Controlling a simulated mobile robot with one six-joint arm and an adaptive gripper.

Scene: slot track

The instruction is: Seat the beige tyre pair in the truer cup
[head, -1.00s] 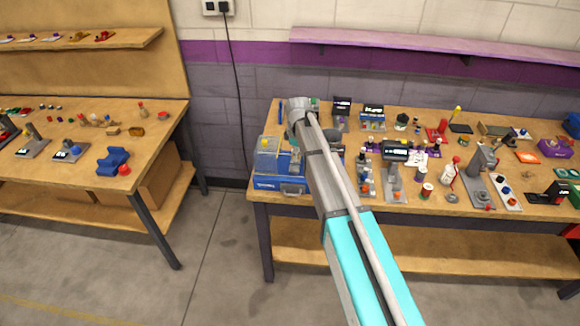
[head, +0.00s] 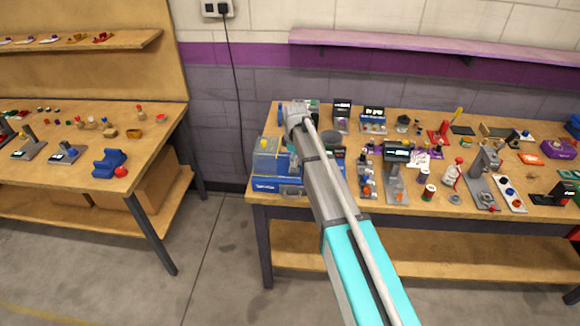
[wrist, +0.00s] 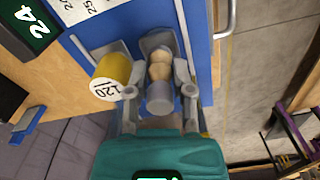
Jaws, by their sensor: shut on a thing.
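The beige tyre pair (wrist: 160,64) shows in the wrist view between the fingers of my gripper (wrist: 159,88), over a blue unit (wrist: 203,45). My gripper is shut on it. A grey cylinder (wrist: 160,100) adjoins the beige piece on the near side. A grey cradle-like part shows just beyond the beige piece; I cannot tell whether they touch. I cannot pick out the truer cup for certain. In the head view, my arm hides the gripper tips and the tyres, near the blue unit (head: 275,185) at the right bench's left end.
A yellow cylinder marked 120 (wrist: 110,78) stands close left of my gripper in the wrist view. Several small devices crowd the right bench (head: 425,212). A purple shelf (head: 430,48) hangs above.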

